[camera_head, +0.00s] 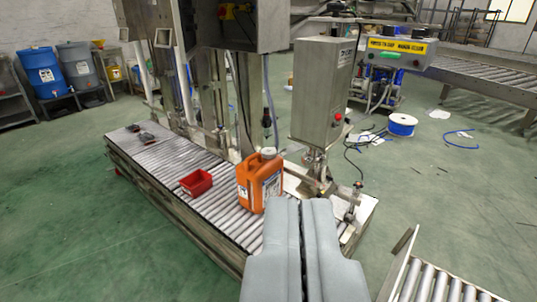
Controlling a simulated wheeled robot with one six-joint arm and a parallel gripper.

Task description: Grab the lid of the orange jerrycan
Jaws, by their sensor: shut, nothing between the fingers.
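The orange jerrycan (252,185) stands upright on a roller conveyor near the middle of the view. Its lid (268,153) is a small pale cap on top, towards the right of the jerrycan. My gripper (300,203) is grey and shows at the bottom centre. Its two fingers are together, with only a thin dark line between them, and hold nothing. In the picture the fingertips are just below and to the right of the jerrycan. They look nearer to the camera than the jerrycan and apart from it.
The roller conveyor (219,172) also carries a red bin (196,183) left of the jerrycan. A grey control box (322,92) and metal posts rise behind. Another roller conveyor (440,290) lies at bottom right.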

